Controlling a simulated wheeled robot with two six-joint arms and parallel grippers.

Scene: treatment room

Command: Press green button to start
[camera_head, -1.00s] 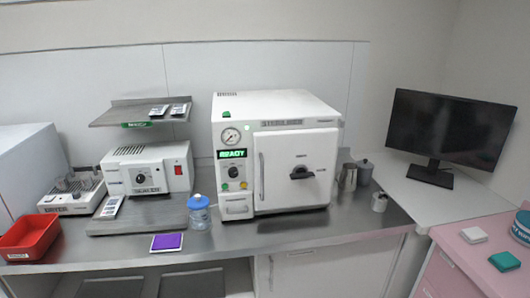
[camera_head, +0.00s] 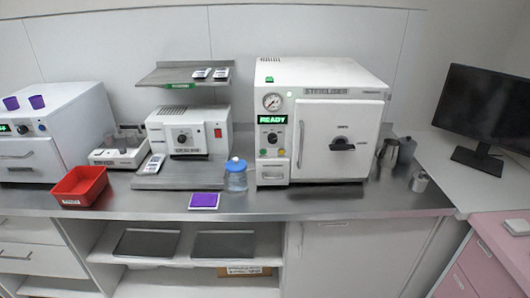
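The white steriliser (camera_head: 345,105) stands on the steel counter, with its door shut and its dark handle in the middle of the door. Its front panel has a pressure gauge, a lit green READY display (camera_head: 272,119) and a dark knob (camera_head: 272,138). Two small coloured buttons sit below the knob. The left one looks like a green button (camera_head: 263,152), though it is too small to be sure, and the right one looks yellowish. Neither of my grippers is in view.
A blue-capped bottle (camera_head: 236,178) and a purple pad (camera_head: 204,201) stand near the panel on the steel counter (camera_head: 330,205). A red tray (camera_head: 80,186) lies left. Metal cups (camera_head: 390,153) and a monitor (camera_head: 487,106) are right. The counter front before the steriliser is clear.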

